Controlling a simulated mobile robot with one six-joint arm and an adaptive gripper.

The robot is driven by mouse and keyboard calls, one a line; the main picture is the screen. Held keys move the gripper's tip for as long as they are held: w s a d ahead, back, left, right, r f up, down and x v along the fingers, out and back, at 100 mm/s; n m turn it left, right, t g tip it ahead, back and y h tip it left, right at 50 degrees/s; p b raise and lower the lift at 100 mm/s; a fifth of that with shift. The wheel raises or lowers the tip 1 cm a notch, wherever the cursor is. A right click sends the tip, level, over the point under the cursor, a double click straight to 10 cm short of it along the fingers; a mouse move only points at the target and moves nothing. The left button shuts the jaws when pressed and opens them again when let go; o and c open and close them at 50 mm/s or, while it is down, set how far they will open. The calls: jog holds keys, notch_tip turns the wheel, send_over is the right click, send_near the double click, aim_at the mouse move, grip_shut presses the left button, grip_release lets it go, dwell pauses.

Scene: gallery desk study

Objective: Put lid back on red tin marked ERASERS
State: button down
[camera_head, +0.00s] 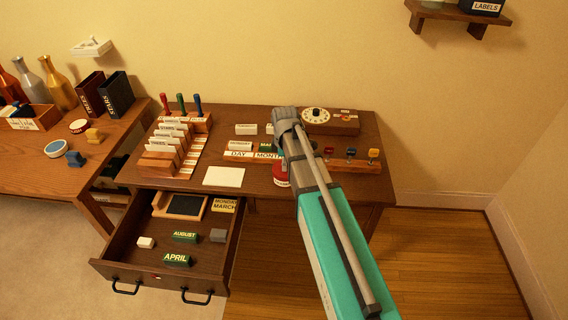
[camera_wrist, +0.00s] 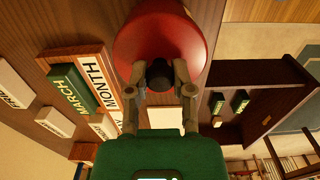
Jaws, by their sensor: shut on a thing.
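In the wrist view, my gripper (camera_wrist: 157,78) is shut on the dark knob of a round red lid (camera_wrist: 160,38). The lid fills the top middle of that view and hides what lies beneath it. In the head view, a red tin (camera_head: 281,175) with a pale label stands on the desk, partly hidden behind my arm. Its lettering is too small to read. My fingertips are hidden by the arm there. I cannot tell whether the lid touches the tin or is apart from it.
DAY and MONTH calendar blocks (camera_head: 252,155) stand beside the tin, also at left in the wrist view (camera_wrist: 84,85). A white card (camera_head: 224,176) lies left of it. An open drawer (camera_head: 130,268) juts from the desk front. Coloured knobs (camera_head: 350,152) stand right of my arm.

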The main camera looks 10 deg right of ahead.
dwell(0.7)
jog(key=shift+c, duration=2.1)
grip_release()
jog(key=o, duration=0.4)
jog(key=shift+r, duration=0.2)
jog(key=shift+r+p, duration=3.35)
jog(key=shift+p, duration=0.15)
grip_shut()
